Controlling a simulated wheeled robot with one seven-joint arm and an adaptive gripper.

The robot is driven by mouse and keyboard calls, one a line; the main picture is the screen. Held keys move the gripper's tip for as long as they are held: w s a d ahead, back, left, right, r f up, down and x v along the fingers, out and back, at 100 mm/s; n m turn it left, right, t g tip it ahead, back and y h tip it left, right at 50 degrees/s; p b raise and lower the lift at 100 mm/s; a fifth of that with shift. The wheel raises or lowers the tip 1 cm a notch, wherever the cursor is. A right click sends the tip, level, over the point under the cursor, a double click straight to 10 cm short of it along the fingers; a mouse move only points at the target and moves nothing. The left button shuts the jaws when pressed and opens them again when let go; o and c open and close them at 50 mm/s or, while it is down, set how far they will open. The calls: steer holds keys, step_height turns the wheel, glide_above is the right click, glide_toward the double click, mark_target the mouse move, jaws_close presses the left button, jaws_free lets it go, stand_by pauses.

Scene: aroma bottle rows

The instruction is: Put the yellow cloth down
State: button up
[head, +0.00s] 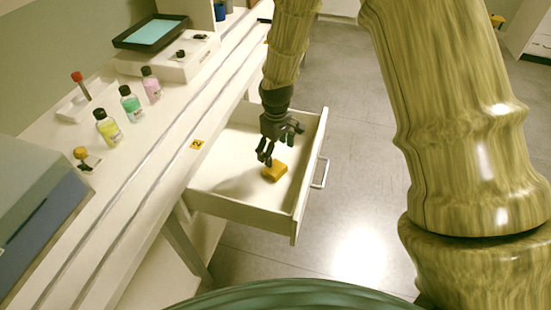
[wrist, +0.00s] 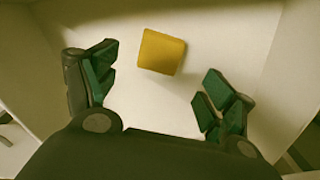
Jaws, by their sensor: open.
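The yellow cloth (head: 275,172) is a small folded block lying in the open white drawer (head: 240,205). In the wrist view the cloth (wrist: 161,51) lies flat on the pale drawer floor, beyond the fingertips and between their lines. My gripper (head: 267,156) is inside the drawer space, just above and beside the cloth. In the wrist view my gripper (wrist: 160,88) has its green-padded fingers spread wide with nothing between them. The fingers look apart from the cloth.
On the counter stand a yellow bottle (head: 108,128), a green bottle (head: 131,104) and a pink bottle (head: 151,84). A grey-blue box (head: 40,215) is at the left. The drawer handle (head: 320,172) faces right. Drawer walls surround my gripper; the rest of the drawer floor looks clear.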

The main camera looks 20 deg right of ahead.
steer(key=shift+r, duration=1.6)
